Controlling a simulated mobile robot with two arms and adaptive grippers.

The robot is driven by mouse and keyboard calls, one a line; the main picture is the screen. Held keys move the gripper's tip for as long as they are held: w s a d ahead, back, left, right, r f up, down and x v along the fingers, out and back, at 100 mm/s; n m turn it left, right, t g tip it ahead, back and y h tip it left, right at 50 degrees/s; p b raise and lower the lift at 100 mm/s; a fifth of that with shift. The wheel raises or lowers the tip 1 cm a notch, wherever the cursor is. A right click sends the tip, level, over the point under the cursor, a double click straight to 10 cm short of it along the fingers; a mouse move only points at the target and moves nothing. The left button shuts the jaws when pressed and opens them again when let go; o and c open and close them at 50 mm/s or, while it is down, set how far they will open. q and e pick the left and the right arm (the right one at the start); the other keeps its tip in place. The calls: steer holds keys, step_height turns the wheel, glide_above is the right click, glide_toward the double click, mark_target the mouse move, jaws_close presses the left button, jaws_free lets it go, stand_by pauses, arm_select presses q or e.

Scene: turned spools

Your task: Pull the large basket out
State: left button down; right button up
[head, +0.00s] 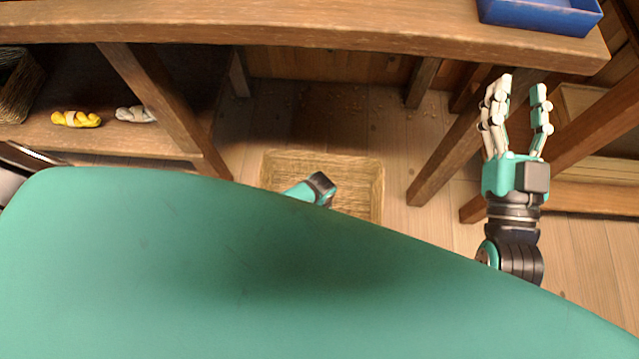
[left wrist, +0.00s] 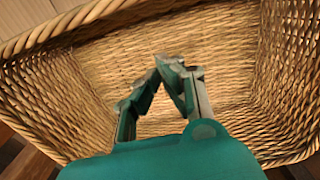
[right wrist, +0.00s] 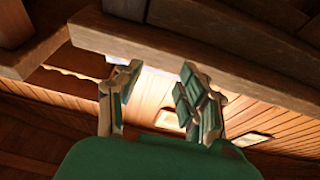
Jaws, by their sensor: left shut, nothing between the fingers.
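The large woven basket (head: 372,185) sits on the wooden floor under the table in the head view. It looks empty. My own green body hides its near part. In the left wrist view the basket (left wrist: 60,100) fills most of the frame, with its rim running along the upper left. My left gripper (left wrist: 170,62) is shut and empty, with its fingers over the basket's inside. I cannot tell whether they touch it. My right gripper (head: 516,86) is open and empty, to the right of the basket, by the table's right end. It also shows in the right wrist view (right wrist: 158,78).
The wooden table (head: 300,28) spans the top, with a blue tray (head: 540,14) on its right end. A lower shelf (head: 110,142) at left holds a yellow skein (head: 76,119) and a grey skein (head: 136,114). Table legs stand either side of the basket.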

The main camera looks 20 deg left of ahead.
arm_select(q)
steer(key=shift+r+p, duration=1.75)
steer(key=shift+r, duration=1.1)
arm_select(e)
steer(key=s+d+f+g+h, duration=0.1)
steer(key=s+f+g, duration=0.1)
steer(key=f+g, duration=0.3)
steer(key=s+d+f+g+h, duration=0.2)
steer(key=f+g, duration=0.3)
steer(key=f, duration=0.5)
steer(key=shift+d+f+g, duration=0.25)
steer(key=shift+f+g, duration=0.05)
steer(key=shift+f, duration=0.05)
